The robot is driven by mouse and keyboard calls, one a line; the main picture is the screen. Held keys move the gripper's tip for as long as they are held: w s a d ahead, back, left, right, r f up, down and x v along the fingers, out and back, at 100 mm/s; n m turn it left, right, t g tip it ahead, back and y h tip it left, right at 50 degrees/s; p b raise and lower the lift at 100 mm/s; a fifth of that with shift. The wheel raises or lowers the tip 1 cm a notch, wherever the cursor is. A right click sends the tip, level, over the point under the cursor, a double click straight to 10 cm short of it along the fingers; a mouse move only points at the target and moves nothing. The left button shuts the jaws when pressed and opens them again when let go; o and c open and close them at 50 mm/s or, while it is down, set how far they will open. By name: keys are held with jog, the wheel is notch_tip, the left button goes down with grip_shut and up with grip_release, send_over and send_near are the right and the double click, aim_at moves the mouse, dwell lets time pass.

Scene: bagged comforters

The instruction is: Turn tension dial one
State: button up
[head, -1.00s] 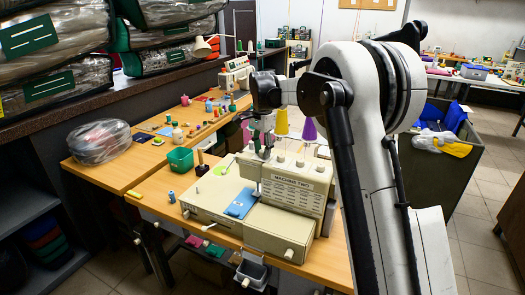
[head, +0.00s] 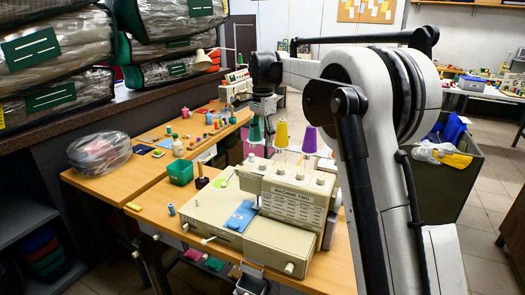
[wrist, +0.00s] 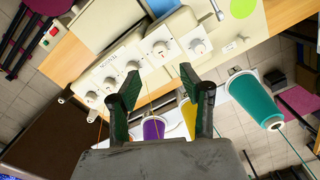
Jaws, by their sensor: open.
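The cream machine (head: 285,205), labelled "MACHINE TWO", stands on the near wooden table. A row of pale round dials runs along its top. In the wrist view, several dials show, including one at the right (wrist: 198,47), one beside it (wrist: 160,50) and one further left (wrist: 110,83). Their numbers are too small to read, so I cannot tell which is dial one. My gripper (wrist: 159,72) is open and empty, its two dark fingers apart and pointing toward the dial row. In the head view, my gripper hangs above and behind the machine, partly hidden near the thread spools.
Green (head: 255,131), yellow (head: 282,133) and purple (head: 309,140) spools stand behind the dials, close to my gripper. A teal spool (wrist: 255,98) is right of the fingers. A green bin (head: 180,172) sits left of the machine. A second machine (head: 236,85) stands further back.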

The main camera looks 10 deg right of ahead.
jog(key=shift+r, duration=1.05)
jog(key=s+r+n+t, duration=0.2)
jog(key=s+r+n, duration=0.1)
jog(key=s, duration=0.8)
jog(key=s+r+n+t, duration=0.1)
jog(key=s+r+n, duration=0.15)
jog(key=s, duration=0.85)
jog(key=s+f+n+t, duration=0.1)
jog(key=s+f+n, duration=0.1)
jog(key=s+f, duration=0.2)
jog(key=s+f+n+t, duration=0.1)
jog(key=s+f+n, duration=0.2)
jog(key=s, duration=0.7)
jog(key=s+f+n+t, duration=0.2)
jog(key=s+f, duration=0.4)
jog(key=s, duration=0.2)
